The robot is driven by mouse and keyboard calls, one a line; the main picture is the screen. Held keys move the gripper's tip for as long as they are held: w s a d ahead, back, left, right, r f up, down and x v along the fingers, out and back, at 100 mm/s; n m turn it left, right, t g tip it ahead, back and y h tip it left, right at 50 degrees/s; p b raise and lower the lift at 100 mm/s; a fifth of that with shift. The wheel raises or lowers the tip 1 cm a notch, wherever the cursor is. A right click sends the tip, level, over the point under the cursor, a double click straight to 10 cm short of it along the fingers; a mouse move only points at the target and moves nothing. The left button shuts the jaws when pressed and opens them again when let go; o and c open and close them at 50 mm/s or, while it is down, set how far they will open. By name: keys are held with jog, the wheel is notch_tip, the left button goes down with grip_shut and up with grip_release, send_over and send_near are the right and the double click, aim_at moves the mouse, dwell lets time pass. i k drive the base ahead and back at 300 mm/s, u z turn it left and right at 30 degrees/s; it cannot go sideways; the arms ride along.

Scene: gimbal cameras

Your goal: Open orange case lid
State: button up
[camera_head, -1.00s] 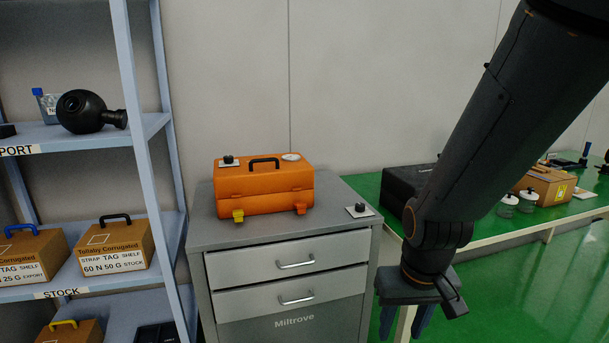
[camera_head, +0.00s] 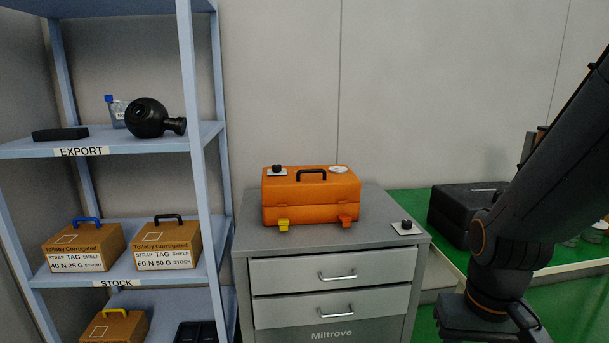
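The orange case (camera_head: 311,208) sits on top of the grey drawer cabinet (camera_head: 375,238), in the middle of the head view. Its lid (camera_head: 336,187) is down, with a seam around the middle and a black handle (camera_head: 311,174) on top. A yellow latch (camera_head: 283,225) is at the front left and an orange latch (camera_head: 346,221) at the front right; I cannot tell if they are fastened. My gripper (camera_head: 482,322) is low at the right, apart from the case and beyond the cabinet's right side. Its fingertips are cut off by the lower edge.
A small plate with a black knob (camera_head: 407,227) lies right of the case. Another knob (camera_head: 277,170) and a round white disc (camera_head: 338,169) are on the lid. A blue shelf rack (camera_head: 190,120) stands left. A green table (camera_head: 540,252) with a black case (camera_head: 467,212) is right.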

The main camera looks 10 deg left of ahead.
aim_at(315, 184)
jog(key=u, duration=0.9)
jog(key=i, duration=0.65)
jog(key=u, duration=0.05)
